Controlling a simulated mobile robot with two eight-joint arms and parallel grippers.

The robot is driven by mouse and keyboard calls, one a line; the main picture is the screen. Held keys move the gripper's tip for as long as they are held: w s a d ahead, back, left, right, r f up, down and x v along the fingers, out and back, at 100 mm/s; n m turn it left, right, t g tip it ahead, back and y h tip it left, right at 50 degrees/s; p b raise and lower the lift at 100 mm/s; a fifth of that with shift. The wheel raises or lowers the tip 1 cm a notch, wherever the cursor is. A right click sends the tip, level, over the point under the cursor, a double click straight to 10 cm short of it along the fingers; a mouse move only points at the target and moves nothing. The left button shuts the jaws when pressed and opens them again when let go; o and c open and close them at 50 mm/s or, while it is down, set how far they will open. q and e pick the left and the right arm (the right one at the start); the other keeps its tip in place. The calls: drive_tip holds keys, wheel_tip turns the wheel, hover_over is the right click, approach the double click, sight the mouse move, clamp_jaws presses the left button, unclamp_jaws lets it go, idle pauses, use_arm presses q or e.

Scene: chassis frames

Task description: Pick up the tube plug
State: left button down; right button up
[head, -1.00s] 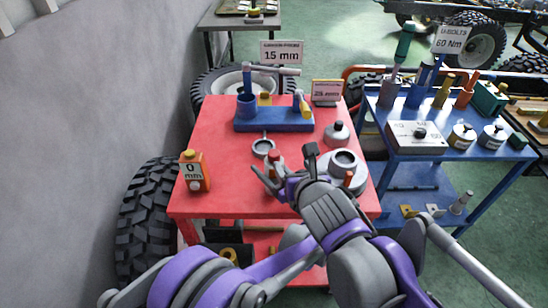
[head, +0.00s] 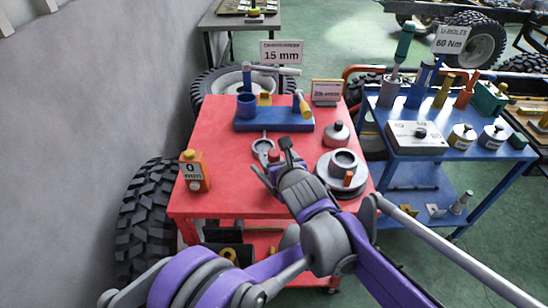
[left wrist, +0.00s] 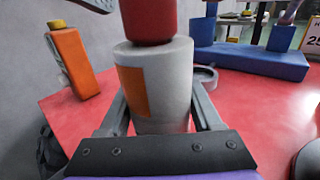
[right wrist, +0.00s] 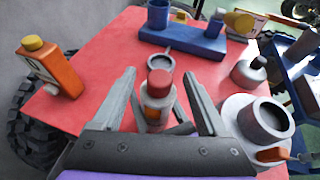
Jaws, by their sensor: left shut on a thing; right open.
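A pale grey tube (left wrist: 155,75) with an orange label stands upright in my left gripper (left wrist: 160,110), which is shut on it. In the head view my right arm hides most of that grip. The red tube plug (left wrist: 148,18) sits in the tube's top. It also shows in the right wrist view (right wrist: 159,83) and, small, in the head view (head: 274,155). My right gripper (right wrist: 159,75) is open, with one finger on each side of the plug in its own view. I see no contact between those fingers and the plug.
A blue cart (head: 450,152) stands right.

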drive_tip(key=shift+x, duration=1.05)
clamp_jaws()
